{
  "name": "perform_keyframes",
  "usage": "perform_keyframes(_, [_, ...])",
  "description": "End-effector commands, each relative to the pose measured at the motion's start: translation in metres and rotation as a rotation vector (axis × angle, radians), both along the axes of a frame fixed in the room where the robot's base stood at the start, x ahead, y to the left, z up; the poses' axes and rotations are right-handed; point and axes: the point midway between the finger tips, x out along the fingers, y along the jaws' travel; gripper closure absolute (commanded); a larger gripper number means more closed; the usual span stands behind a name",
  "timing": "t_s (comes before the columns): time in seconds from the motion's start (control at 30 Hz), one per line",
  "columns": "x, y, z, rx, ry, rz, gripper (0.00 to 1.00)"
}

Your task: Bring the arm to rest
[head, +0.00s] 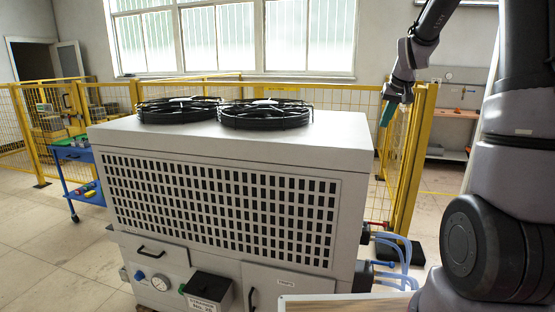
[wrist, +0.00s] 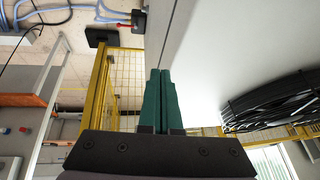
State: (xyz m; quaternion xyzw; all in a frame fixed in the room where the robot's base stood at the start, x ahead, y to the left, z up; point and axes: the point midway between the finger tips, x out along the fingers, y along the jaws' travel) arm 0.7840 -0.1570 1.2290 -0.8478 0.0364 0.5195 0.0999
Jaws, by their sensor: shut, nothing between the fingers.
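My gripper (head: 387,114) hangs at the upper right in the head view, just past the right end of the big grey heater cabinet (head: 230,150). Its green fingers point down and are together with nothing between them. In the wrist view the two green fingers of my gripper (wrist: 160,76) lie side by side, shut.
Two black fans (head: 265,113) sit on the cabinet's top. Yellow mesh fencing (head: 408,165) stands behind and right of it. Blue hoses (head: 397,255) come out at its lower right. A blue cart (head: 78,155) stands at left. Open floor (head: 40,250) lies at the front left.

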Motion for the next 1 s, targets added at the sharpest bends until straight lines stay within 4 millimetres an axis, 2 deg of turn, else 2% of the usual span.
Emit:
perform_keyframes(0.03, [-0.02, 0.011, 0.022, 0.008, -0.017, -0.003, 1.0])
perform_keyframes(0.1, [-0.048, 0.023, 0.043, 0.024, -0.03, -0.016, 1.0])
perform_keyframes(0.3, [-0.133, 0.055, 0.087, 0.074, -0.063, -0.047, 1.0])
perform_keyframes(0.43, [-0.19, 0.072, 0.102, 0.113, -0.085, -0.066, 1.0])
perform_keyframes(0.6, [-0.258, 0.088, 0.107, 0.163, -0.108, -0.089, 1.0])
perform_keyframes(0.7, [-0.287, 0.094, 0.104, 0.186, -0.116, -0.097, 1.0])
perform_keyframes(0.8, [-0.305, 0.098, 0.101, 0.203, -0.121, -0.103, 1.0])
perform_keyframes(1.0, [-0.317, 0.1, 0.097, 0.215, -0.12, -0.109, 1.0])
